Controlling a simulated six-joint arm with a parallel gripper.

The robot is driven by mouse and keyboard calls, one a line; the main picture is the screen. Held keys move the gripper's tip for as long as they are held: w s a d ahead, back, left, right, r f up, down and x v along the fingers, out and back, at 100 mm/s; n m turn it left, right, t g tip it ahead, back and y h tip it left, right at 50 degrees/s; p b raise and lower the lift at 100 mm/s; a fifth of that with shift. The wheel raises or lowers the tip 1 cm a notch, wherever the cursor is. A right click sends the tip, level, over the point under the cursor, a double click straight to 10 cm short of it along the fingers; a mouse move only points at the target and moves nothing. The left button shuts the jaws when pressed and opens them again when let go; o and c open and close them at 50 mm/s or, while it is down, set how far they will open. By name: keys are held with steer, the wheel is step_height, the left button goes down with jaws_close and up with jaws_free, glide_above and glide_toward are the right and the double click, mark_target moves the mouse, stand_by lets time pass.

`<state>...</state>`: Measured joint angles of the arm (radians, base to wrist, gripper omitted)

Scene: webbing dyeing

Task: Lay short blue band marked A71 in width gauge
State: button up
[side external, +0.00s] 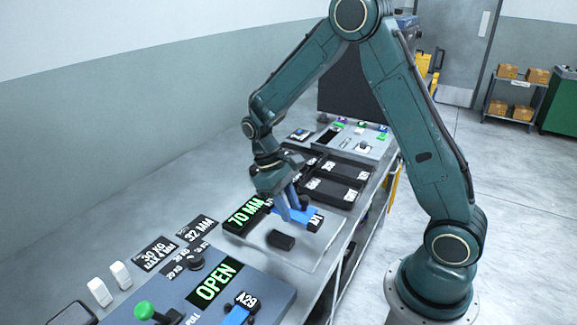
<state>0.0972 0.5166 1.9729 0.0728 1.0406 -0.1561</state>
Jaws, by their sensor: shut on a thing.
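My gripper (287,214) points down over a pale plate with a green "70 MM" display (246,215), which looks like the width gauge (300,258). It is shut on a short blue band (302,216) with a dark end tag (316,222). The tag's lettering is too small to read surely. The band lies at or just above the plate, beside the display; I cannot tell whether it touches. The gripper hides part of the band. A black block (281,240) sits on the plate in front of the band.
Black trays with white labels (335,188) stand behind the gauge. A panel (275,290) in front has an "OPEN" display (214,283), a green-knobbed lever (144,310) and another blue band with a tag (245,301). A control box (372,150) stands farther back. The bench's right edge is close.

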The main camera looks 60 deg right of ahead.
mark_target(288, 229)
steer(key=shift+f, duration=1.95)
steer(key=shift+f, duration=0.15)
steer(key=o, duration=0.7)
steer(key=shift+r, duration=0.2)
steer(key=v, duration=1.2)
